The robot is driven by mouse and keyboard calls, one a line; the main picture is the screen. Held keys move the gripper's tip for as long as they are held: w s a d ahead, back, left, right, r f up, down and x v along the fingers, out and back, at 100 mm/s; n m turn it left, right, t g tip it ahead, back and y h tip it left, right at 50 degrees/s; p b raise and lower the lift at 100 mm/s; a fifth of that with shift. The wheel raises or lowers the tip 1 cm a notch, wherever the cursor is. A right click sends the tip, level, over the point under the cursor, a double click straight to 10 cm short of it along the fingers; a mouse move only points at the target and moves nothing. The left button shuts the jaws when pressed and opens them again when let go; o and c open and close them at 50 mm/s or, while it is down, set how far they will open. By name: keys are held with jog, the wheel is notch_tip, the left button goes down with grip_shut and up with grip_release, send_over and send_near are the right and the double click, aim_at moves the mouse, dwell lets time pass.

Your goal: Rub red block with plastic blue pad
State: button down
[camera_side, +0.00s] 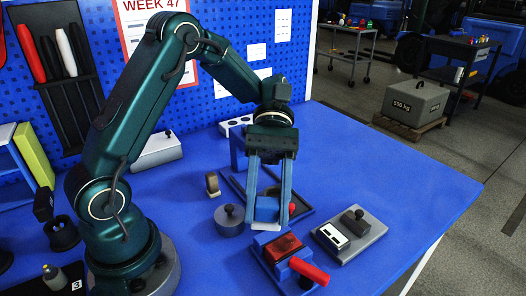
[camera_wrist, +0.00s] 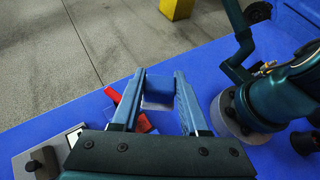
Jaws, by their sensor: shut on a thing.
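My gripper (camera_side: 267,211) points down and is shut on a blue pad (camera_side: 266,208) with a pale underside. In the wrist view the pad (camera_wrist: 160,85) sits between the fingertips of my gripper (camera_wrist: 160,76). The red block (camera_side: 281,246) lies in a blue fixture (camera_side: 262,257) with a red handle (camera_side: 309,270), just below and in front of the pad. The pad looks slightly above the block; contact is not clear. In the wrist view the red block (camera_wrist: 143,122) is mostly hidden behind the left finger.
A grey knobbed weight (camera_side: 229,222) stands left of the fixture. A grey plate with a black knob (camera_side: 354,222) lies to its right. A dark tray (camera_side: 303,212) lies behind my gripper, and a tan roll (camera_side: 212,184) stands at its left. The blue table (camera_side: 400,180) is clear at right.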

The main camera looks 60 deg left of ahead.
jog(key=shift+f, duration=3.45)
jog(key=shift+w+f, duration=0.5)
jog(key=shift+w, duration=0.1)
jog(key=shift+w+f, duration=0.1)
jog(key=shift+w, duration=3.1)
jog(key=shift+s, duration=3.65)
jog(key=shift+s+r, duration=0.2)
jog(key=shift+r, duration=3.95)
